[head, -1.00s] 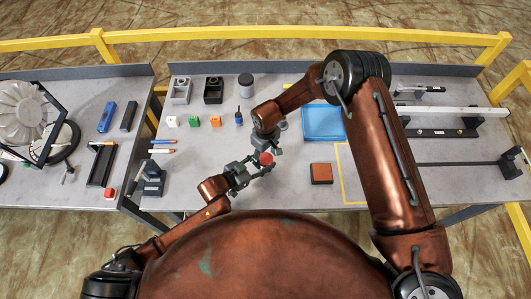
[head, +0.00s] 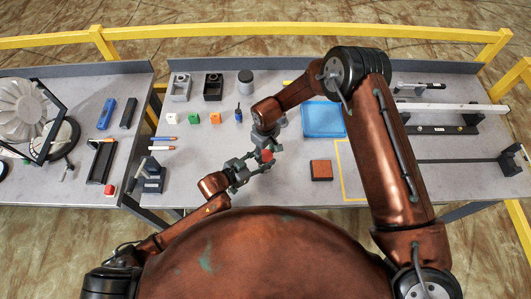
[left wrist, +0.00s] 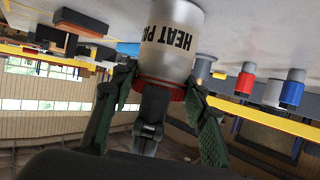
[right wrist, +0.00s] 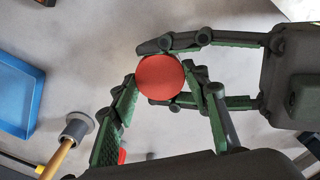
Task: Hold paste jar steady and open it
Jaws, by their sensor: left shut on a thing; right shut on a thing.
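The paste jar is a pale cylinder with a red lid (head: 267,155). In the left wrist view, its body (left wrist: 170,45) shows inverted "HEAT PA" lettering, and the red lid is at the picture's lower end of the jar. My left gripper (head: 262,161) is shut on the jar from both sides near the lid. My right gripper (right wrist: 160,75) reaches in from above, its fingertips on either side of the round red lid (right wrist: 160,77), shut on it. The jar's base is out of sight, so I cannot tell if it touches the table.
A blue tray (head: 323,120) and a reddish-brown block (head: 321,171) lie to the right. Small coloured cubes (head: 193,119) and a blue-handled tool (head: 238,116) stand behind to the left. A black device (head: 151,177) stands left of my left gripper. Clear tabletop lies between.

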